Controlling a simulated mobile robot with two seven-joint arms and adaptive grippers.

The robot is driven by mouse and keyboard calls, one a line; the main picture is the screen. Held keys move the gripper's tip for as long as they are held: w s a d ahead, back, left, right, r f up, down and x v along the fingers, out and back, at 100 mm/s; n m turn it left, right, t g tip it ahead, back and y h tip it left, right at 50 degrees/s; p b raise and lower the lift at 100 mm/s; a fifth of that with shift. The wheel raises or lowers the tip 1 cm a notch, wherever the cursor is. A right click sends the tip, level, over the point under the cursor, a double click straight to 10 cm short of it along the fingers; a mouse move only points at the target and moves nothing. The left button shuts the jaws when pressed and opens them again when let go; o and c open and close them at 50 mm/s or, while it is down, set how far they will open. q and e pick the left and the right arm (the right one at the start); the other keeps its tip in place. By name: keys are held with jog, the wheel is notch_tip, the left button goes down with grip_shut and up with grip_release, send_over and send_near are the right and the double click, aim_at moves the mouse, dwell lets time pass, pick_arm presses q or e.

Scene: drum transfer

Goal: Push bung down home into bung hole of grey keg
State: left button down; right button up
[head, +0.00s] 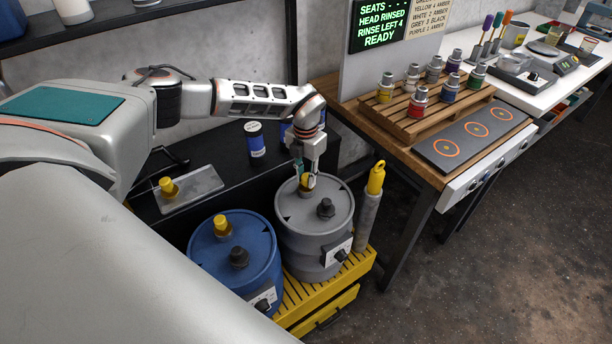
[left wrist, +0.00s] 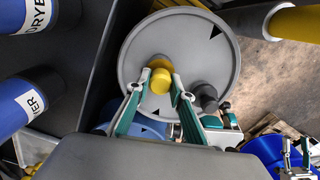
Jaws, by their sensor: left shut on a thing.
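The grey keg (head: 315,240) stands upright on a yellow stand. Its flat lid (left wrist: 200,50) fills the upper middle of the left wrist view. The yellow bung (head: 305,184) is at the lid's hole; it shows as a yellow round top in the left wrist view (left wrist: 160,80). My left gripper (head: 308,176) comes down from above, its fingers on both sides of the bung, shut on it. The bung's lower part and the hole's edge are hidden, so I cannot tell how deep it sits. What looks like my right gripper (left wrist: 298,155) is small at the left wrist view's lower right.
A dark fitting (head: 326,208) stands on the same lid. A blue keg (head: 235,262) with its own yellow bung (head: 222,225) is close at the left. A yellow-handled tool (head: 375,180) stands at the right. Another yellow bung (head: 168,187) is on a tray behind.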

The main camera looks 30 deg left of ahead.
aim_at(306, 176)
pick_arm(q)
jog(key=shift+s+f, duration=0.1)
jog(key=shift+f, duration=0.05)
jog(key=c, duration=1.7)
grip_release()
notch_tip(306, 176, up, 12)
